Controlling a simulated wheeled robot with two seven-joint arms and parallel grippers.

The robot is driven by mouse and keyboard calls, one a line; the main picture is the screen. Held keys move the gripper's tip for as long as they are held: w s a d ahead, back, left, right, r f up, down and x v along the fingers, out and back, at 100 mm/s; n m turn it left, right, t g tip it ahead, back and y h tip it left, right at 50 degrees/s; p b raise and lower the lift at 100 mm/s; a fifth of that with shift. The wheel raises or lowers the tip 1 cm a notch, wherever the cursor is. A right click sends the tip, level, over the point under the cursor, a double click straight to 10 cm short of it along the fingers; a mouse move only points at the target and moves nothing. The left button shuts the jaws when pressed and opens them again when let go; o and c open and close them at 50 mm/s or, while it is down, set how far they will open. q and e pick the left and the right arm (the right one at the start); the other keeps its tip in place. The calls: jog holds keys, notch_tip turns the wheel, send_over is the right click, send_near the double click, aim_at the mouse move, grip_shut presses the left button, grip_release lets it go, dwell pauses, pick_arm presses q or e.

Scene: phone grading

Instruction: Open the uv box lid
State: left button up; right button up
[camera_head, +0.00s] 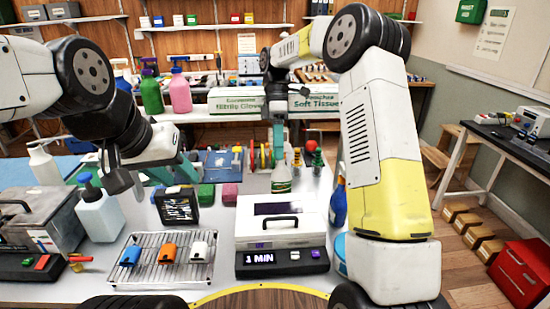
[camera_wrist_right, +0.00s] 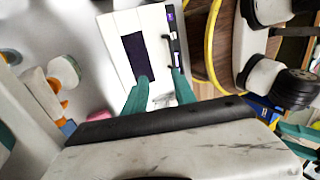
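The UV box (camera_head: 256,228) is white, with a dark window and a black handle (camera_head: 281,222) on its lid. The lid looks shut. Its front panel (camera_head: 282,260) reads "1 MIN". The box also shows in the right wrist view (camera_wrist_right: 120,50), with the handle (camera_wrist_right: 166,52) near its panel side. My right gripper (camera_wrist_right: 162,76) is open and empty, its teal fingers apart and pointing toward the box from above. In the head view it is behind the box (camera_head: 278,140). My left gripper (camera_head: 172,172) hangs over the table left of the box; its teal fingers look apart and empty.
A wire rack (camera_head: 150,283) with blue, orange and white items lies left of the box. A spray bottle (camera_head: 281,178) stands behind the box, a blue bottle (camera_head: 338,203) to its right. A white pump bottle (camera_head: 100,215) and a grey machine (camera_head: 40,220) stand at left.

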jog(key=shift+w+r, duration=0.2)
jog(key=shift+r, duration=0.15)
